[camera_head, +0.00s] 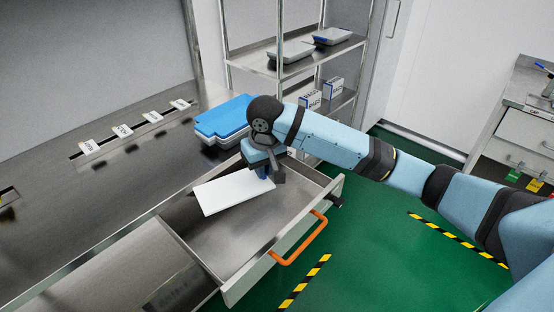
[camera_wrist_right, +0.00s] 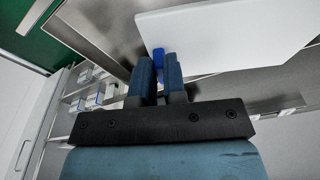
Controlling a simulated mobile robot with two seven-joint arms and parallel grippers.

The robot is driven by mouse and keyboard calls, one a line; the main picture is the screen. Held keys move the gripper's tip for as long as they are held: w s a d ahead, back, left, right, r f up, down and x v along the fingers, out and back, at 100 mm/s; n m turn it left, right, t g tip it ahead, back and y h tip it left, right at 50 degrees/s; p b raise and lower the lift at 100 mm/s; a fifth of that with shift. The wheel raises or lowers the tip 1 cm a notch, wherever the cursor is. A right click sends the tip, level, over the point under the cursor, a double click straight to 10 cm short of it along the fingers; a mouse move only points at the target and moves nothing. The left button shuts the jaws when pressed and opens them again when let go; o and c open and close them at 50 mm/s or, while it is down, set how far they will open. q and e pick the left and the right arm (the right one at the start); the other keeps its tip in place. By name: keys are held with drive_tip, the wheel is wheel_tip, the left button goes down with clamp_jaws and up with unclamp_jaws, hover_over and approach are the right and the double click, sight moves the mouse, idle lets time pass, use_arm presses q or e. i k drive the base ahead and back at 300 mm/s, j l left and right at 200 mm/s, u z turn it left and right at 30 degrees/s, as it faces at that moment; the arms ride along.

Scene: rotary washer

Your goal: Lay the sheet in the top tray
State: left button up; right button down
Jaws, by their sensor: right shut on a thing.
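The white sheet (camera_head: 230,194) is a flat, thin panel held over the open metal tray (camera_head: 232,242), which is pulled out of the steel bench like a drawer and has an orange handle (camera_head: 300,240). My right gripper (camera_head: 266,172) reaches down over the tray's far right end and is shut at the sheet's right edge. In the right wrist view the sheet (camera_wrist_right: 225,35) extends beyond the fingers (camera_wrist_right: 160,75), with a small blue piece (camera_wrist_right: 158,58) at its edge by the fingertips. I cannot tell whether the sheet touches the tray. My left gripper is not in view.
Blue-topped boxes (camera_head: 222,120) sit on the bench just behind the tray. A row of white labels (camera_head: 122,131) lies along the bench. A metal rack (camera_head: 300,68) stands behind. Green floor with striped tape (camera_head: 305,281) lies in front of the tray.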

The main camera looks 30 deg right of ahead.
sight(237, 122)
drive_tip(key=l+u, duration=0.35)
drive_tip(key=l, duration=0.45)
drive_tip(key=l+u, duration=0.35)
drive_tip(key=l, duration=0.45)
